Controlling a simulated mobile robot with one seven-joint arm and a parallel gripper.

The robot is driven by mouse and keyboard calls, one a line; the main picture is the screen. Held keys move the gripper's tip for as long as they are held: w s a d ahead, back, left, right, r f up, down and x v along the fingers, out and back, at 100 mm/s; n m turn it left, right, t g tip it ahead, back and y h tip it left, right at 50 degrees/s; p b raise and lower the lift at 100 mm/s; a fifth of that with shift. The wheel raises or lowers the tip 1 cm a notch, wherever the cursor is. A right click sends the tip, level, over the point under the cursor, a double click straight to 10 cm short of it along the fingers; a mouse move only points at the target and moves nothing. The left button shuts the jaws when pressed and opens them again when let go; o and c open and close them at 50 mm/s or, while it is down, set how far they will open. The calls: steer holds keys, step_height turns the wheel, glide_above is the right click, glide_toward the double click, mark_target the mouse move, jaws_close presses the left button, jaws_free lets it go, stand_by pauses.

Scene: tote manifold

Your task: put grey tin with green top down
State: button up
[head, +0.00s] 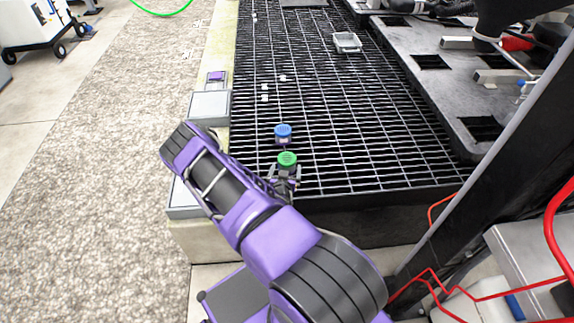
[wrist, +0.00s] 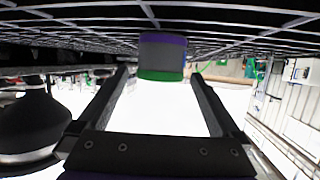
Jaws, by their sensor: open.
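The grey tin with green top (head: 287,158) is on the black grating, just past my gripper's tips in the head view. In the upside-down wrist view the grey tin (wrist: 162,56) shows its green top downward and a purple-blue band at its other end. It appears upright at the grating. My gripper (head: 285,174) is open, its two fingers (wrist: 160,72) spread with visible gaps on both sides of the tin. The tin is between or just beyond the fingertips; I cannot tell exactly how deep.
A blue-topped tin (head: 283,131) stands just behind the green-topped one. Grey boxes (head: 209,106) line the grating's left edge. A small grey tray (head: 347,42) lies farther back. The grating's middle (head: 360,130) is clear.

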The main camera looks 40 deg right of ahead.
mark_target(287, 161)
steer(key=shift+b+x, duration=0.5)
steer(key=shift+x, duration=2.2)
